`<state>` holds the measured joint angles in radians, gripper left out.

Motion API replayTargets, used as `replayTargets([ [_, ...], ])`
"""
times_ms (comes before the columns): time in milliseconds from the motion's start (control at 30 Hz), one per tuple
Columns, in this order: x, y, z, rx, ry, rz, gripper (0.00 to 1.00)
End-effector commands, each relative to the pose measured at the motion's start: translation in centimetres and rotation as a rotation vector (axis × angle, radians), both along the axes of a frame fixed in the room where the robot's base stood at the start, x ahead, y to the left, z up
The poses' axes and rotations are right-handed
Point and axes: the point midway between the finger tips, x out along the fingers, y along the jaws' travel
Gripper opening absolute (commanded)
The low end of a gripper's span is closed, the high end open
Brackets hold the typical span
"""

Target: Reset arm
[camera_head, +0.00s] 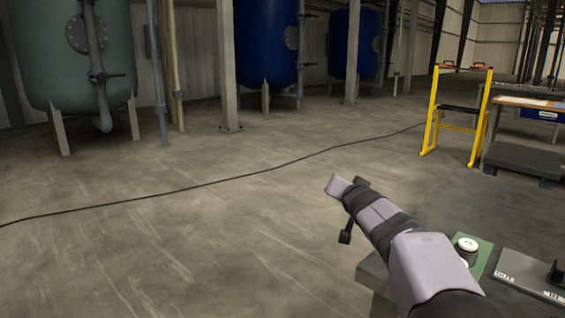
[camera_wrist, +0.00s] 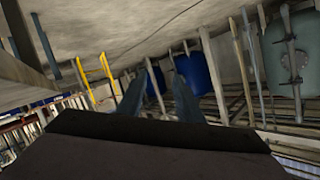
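My arm (camera_head: 415,255) reaches from the lower right of the head view up and left, over the edge of a dark bench and the floor. In the wrist view my gripper (camera_wrist: 158,88) shows two bluish fingers standing apart, with a gap between them and nothing held. The fingers cannot be made out clearly in the head view.
The dark bench (camera_head: 455,205) at lower right carries a round button on a green plate (camera_head: 481,256) and a control panel (camera_head: 530,273) with a black knob. A yellow frame (camera_head: 432,112) stands beyond. Tanks line the back, a cable (camera_head: 210,183) crosses open floor.

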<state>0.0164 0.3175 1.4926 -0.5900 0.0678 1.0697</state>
Motion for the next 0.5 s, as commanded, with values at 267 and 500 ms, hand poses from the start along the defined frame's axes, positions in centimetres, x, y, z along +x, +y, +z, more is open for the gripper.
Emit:
replayTargets([
  [267,-7.2,6.2,-14.5,0.167,0.537,-0.035,0.33],
  [500,-15.8,12.0,-20.3,0.295,0.877,0.001,0.33],
])
